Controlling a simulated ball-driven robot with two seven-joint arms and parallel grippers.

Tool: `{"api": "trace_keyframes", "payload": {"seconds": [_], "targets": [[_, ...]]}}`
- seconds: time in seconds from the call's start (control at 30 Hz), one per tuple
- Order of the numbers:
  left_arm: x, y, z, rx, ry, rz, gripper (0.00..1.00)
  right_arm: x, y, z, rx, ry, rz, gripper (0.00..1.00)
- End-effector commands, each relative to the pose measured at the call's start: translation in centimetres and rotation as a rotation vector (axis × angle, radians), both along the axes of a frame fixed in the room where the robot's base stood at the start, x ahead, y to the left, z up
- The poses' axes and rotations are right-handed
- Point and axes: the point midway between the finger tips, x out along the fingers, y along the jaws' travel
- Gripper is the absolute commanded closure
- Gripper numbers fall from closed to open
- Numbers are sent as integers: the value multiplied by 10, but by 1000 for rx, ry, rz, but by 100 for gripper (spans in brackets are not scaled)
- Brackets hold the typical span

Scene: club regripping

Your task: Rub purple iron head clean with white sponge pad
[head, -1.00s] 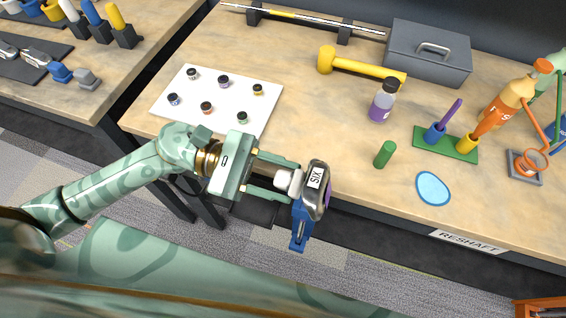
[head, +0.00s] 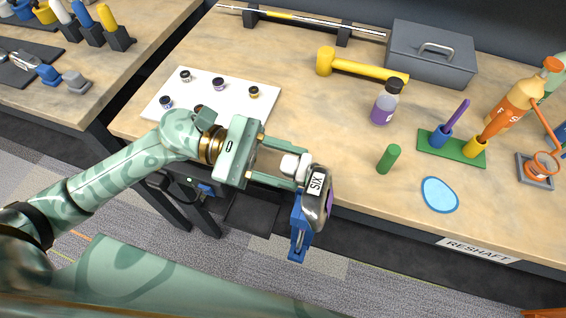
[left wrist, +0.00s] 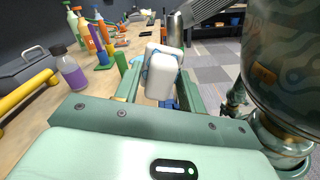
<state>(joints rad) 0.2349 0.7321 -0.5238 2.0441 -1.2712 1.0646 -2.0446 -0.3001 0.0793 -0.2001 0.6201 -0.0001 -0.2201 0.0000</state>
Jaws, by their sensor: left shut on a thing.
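The iron head (head: 318,201) is grey metal with a "SIX" label and a purple patch at its right side. It is held upright in a blue clamp (head: 299,238) in front of the bench edge. My left gripper (head: 296,170) is shut on the white sponge pad (head: 290,163), which is at the upper left of the head; I cannot tell whether they touch. In the left wrist view the white sponge pad (left wrist: 161,76) sits between the fingers, with the grooved metal head (left wrist: 203,9) just beyond. My right gripper is not in view.
A green cylinder (head: 389,158), a light-blue oval (head: 439,195), a purple bottle (head: 385,103) and a yellow mallet (head: 362,68) are on the bench. A white board (head: 225,85) with small jars lies behind my left arm. The bench front between cylinder and board is clear.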

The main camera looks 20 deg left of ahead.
Motion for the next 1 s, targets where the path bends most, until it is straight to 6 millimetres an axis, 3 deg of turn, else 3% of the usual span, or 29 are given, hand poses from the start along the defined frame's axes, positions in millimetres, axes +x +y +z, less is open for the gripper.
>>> {"api": "trace_keyframes", "payload": {"seconds": [0.5,1.0], "targets": [[2,53,-4,1,3,0,82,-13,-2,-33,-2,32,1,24],[2,66,-3,1,3,0,82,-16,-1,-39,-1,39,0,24]]}}
